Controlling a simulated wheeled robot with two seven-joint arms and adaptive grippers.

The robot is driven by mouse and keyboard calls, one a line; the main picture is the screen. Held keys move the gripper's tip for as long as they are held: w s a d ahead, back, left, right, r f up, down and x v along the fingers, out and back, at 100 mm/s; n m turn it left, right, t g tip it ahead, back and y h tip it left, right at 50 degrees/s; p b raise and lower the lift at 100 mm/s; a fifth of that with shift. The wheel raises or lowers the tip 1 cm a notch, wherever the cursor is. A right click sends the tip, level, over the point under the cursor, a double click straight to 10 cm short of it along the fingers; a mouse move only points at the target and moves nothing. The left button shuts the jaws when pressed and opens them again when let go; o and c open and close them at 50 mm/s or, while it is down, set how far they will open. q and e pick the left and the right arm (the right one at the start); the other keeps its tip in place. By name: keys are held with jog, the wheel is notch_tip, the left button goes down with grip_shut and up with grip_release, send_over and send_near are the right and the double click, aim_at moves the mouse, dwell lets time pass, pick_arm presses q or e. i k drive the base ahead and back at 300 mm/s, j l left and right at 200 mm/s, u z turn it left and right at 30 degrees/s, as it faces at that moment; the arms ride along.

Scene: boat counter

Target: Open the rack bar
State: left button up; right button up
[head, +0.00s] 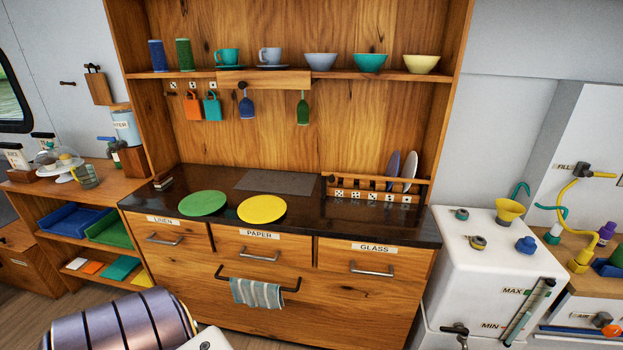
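A wooden plate rack (375,190) stands at the right end of the black counter. It has a bar along its front, a dark knob at its left end and dice-like marks below. Two plates, one blue (393,165) and one pale (409,170), stand upright in it at the right. A second wooden bar (270,80) with a dark knob (241,83) lies across the front of the cup shelf. I cannot tell for sure which is the rack bar. Neither of my grippers shows; only part of my own body is at the bottom left.
A green plate (203,203) and a yellow plate (262,209) lie flat on the counter. Cups and bowls (370,62) stand on the shelf, with mugs and utensils hanging below. Drawers with handles and a towel (257,292) are in front. A white tank unit (490,265) stands at right.

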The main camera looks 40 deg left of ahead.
aim_at(332, 177)
jog(key=i+l+u, duration=0.25)
jog(key=u, duration=0.2)
jog(key=i+l+u, duration=0.15)
jog(key=l+u, duration=0.3)
jog(key=i+l+u, duration=0.1)
jog(key=l+u, duration=0.15)
jog(key=l, duration=0.2)
jog(key=i+l+u, duration=0.1)
jog(key=l+u, duration=0.15)
jog(key=l, duration=0.2)
